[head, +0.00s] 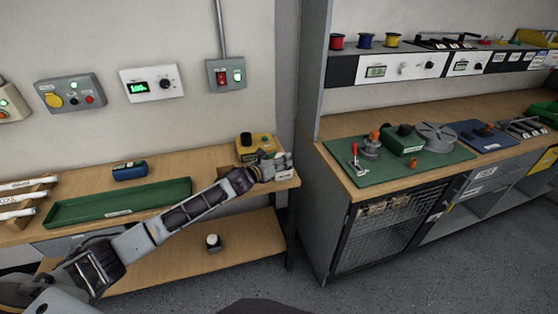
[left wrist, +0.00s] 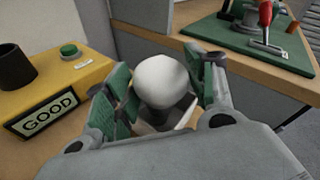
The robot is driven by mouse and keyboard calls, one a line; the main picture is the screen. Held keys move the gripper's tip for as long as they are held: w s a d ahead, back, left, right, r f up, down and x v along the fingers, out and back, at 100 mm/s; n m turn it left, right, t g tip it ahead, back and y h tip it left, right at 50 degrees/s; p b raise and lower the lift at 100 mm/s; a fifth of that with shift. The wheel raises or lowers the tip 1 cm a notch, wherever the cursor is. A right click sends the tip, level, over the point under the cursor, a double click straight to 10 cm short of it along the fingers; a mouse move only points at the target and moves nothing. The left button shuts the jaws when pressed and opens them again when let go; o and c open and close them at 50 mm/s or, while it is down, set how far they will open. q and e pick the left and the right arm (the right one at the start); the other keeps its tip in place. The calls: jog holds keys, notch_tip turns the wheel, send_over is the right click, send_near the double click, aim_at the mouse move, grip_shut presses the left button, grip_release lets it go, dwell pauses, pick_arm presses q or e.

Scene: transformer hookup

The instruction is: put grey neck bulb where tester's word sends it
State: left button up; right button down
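The bulb (left wrist: 162,82) has a round white globe and a darker grey neck partly hidden below it. It sits between the green-padded fingers of my left gripper (left wrist: 165,88), which meet the globe on both sides. In the head view my left gripper (head: 268,168) is at the right end of the left bench, just in front of the yellow tester (head: 262,141). The left wrist view shows the tester's sign (left wrist: 43,113), which reads GOOD, with a black socket (left wrist: 16,67) and a green button (left wrist: 69,50). My right gripper is out of view.
A white labelled holder (head: 284,175) lies under the gripper at the bench end. A long green tray (head: 120,203) and a blue box (head: 129,171) are to the left. A dark-and-white object (head: 213,242) stands on the lower shelf. A green mat (head: 345,174) with tools covers the right bench's near end.

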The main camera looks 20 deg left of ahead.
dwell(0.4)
pick_arm(q)
jog(key=v, duration=1.2)
dwell(0.6)
jog(key=shift+a+r, duration=0.1)
dwell(0.5)
